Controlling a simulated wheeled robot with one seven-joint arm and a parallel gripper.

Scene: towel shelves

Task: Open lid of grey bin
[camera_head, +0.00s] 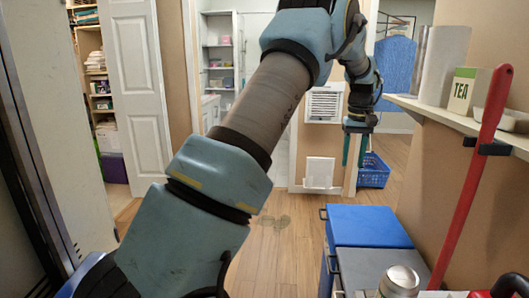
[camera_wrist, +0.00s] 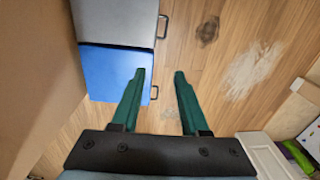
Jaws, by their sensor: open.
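The grey bin (camera_head: 385,268) stands at the lower right of the head view, in front of the blue bin (camera_head: 368,226). Its flat top looks shut, and a dark handle (camera_head: 331,265) shows on its left side. In the wrist view the grey bin (camera_wrist: 118,20) is at the top left, with its handle (camera_wrist: 163,27) on the right edge. My gripper (camera_head: 354,152) is raised beyond the bins in the head view, fingers pointing down. In the wrist view the green fingers (camera_wrist: 159,75) are apart and empty; the left one overlaps the blue bin's right edge near its handle.
A shelf (camera_head: 465,118) on the right holds a tea box (camera_head: 466,90) and a paper roll (camera_head: 442,65). A blue basket (camera_head: 373,171) sits in the back doorway. Open wooden floor (camera_head: 275,250) lies left of the bins.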

